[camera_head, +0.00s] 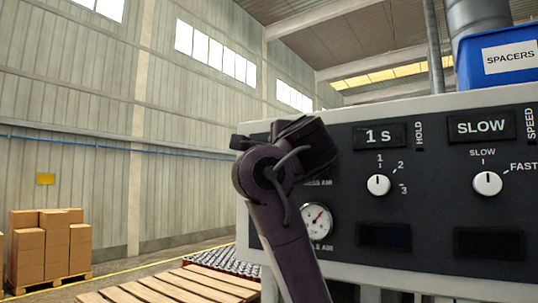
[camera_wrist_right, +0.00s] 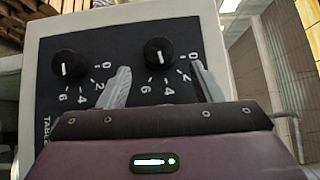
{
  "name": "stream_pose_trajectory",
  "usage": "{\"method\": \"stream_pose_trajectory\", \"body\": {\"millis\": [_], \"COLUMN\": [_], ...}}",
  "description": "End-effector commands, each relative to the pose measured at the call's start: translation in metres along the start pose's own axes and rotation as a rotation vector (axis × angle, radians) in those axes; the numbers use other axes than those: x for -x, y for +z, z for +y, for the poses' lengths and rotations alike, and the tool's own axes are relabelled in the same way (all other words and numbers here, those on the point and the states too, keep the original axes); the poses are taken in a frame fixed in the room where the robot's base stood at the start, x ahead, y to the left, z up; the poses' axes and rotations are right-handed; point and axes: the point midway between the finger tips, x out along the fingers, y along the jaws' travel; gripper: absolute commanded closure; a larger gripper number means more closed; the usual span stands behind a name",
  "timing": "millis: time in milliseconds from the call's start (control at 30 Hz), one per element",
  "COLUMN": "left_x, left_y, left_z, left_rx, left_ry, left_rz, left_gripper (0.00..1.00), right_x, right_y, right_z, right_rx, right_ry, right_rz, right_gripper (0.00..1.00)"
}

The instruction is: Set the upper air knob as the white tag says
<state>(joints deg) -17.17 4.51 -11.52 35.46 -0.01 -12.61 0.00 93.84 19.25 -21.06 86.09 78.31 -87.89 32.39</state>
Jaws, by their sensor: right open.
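In the right wrist view, two black round knobs with white pointer lines sit on a dark panel (camera_wrist_right: 100,40). The right-hand knob (camera_wrist_right: 160,53), apparently the upper air knob, lies ahead of and between the two grey fingers of my right gripper (camera_wrist_right: 160,72). The gripper is open and holds nothing; contact with the knob cannot be told. The other knob (camera_wrist_right: 69,63) is at left, outside the fingers, near the "TABLE" lettering. Both have scales from 0 to 6. In the head view my right arm hides these knobs and its fingers. No white tag is seen.
In the head view the machine face has two white knobs, HOLD (camera_head: 378,185) and SPEED (camera_head: 487,183), and a gauge (camera_head: 316,220) beside my arm. A blue SPACERS bin (camera_head: 497,53) stands on top. Boxes (camera_head: 45,245) and a wooden pallet (camera_head: 165,287) lie left.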

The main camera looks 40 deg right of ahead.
Motion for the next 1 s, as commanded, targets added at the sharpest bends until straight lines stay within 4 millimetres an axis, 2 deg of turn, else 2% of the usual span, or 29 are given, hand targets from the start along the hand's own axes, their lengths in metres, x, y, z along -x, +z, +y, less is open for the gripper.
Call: {"method": "stream_pose_trajectory", "body": {"millis": [67, 400, 600, 867, 1000], "left_x": [0.014, 0.035, 0.038, 0.038, 0.038], "left_y": [-0.001, -0.003, -0.004, -0.004, -0.004], "left_z": [0.000, -0.001, -0.001, -0.002, -0.002], "left_rx": [0.000, 0.001, 0.001, 0.001, 0.001], "left_ry": [0.000, -0.001, -0.001, -0.001, -0.002], "left_rz": [0.000, 0.000, 0.000, 0.001, 0.001], "left_gripper": [0.64, 0.64, 0.64, 0.64, 0.64], "right_x": [-0.011, -0.050, -0.060, -0.061, -0.061], "right_y": [0.001, 0.000, 0.000, -0.001, -0.001], "right_z": [-0.001, -0.001, 0.002, 0.002, 0.002], "right_rx": [-0.003, 0.000, 0.000, 0.001, 0.002], "right_ry": [0.009, 0.007, 0.004, 0.003, 0.003], "right_rz": [-0.003, 0.000, 0.001, 0.002, 0.002], "right_gripper": [0.41, 0.41, 0.41, 0.41, 0.59]}}
